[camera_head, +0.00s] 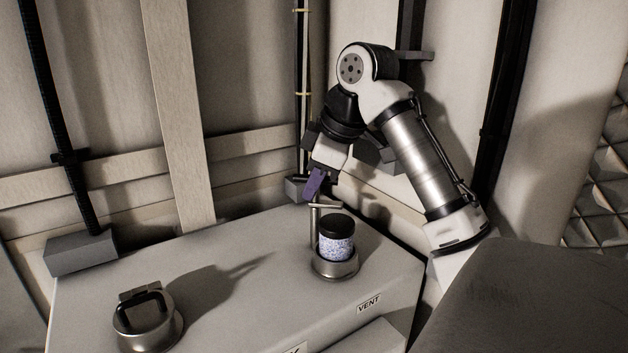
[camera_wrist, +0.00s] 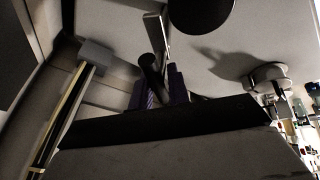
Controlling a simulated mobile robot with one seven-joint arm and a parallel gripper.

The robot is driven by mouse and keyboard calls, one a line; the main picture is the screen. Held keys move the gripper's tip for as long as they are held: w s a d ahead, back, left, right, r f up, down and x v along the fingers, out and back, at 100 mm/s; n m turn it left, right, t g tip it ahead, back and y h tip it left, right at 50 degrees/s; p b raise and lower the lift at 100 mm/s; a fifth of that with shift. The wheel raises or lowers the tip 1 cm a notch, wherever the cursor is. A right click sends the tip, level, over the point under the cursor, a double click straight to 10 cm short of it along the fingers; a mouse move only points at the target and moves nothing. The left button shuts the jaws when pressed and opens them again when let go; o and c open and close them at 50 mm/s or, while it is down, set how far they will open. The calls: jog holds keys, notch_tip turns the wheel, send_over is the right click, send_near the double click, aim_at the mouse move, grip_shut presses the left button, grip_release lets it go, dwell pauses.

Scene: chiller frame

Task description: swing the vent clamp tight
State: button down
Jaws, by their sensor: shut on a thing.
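The vent clamp is a metal post with a short bar (camera_head: 316,212) at the back left of a round metal socket (camera_head: 335,270), near the VENT label. A speckled canister with a black lid (camera_head: 337,238) stands upright in that socket. My gripper (camera_head: 314,188), with purple fingers, is just above the bar, coming down from behind. In the wrist view my gripper (camera_wrist: 161,88) is shut on the clamp's dark round handle (camera_wrist: 152,68). The clamp's metal bar (camera_wrist: 157,34) runs from there toward the black lid (camera_wrist: 201,12). The fingers partly hide the handle.
A second round metal fitting (camera_head: 147,322) with a dark latch sits at the front left of the pale box top (camera_head: 225,265). Grey blocks with dark conduits (camera_head: 80,251) stand along the back wall. A dark grey surface (camera_head: 530,300) fills the lower right. The box's middle is clear.

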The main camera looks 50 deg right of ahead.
jog(key=m+h+p, duration=0.1)
jog(key=m+h, duration=0.1)
jog(key=m, duration=0.3)
jog(key=shift+r, duration=0.1)
jog(key=m+g+h+p, duration=0.1)
jog(key=m+p, duration=0.1)
jog(key=m, duration=0.2)
jog(key=shift+w+d+h, duration=0.1)
jog(key=shift+h, duration=0.3)
jog(key=shift+p, duration=0.3)
jog(key=c, duration=1.4)
grip_release()
jog(key=shift+o, duration=0.2)
jog(key=b+v, duration=0.2)
jog(key=v, duration=1.1)
jog(key=shift+r, duration=0.3)
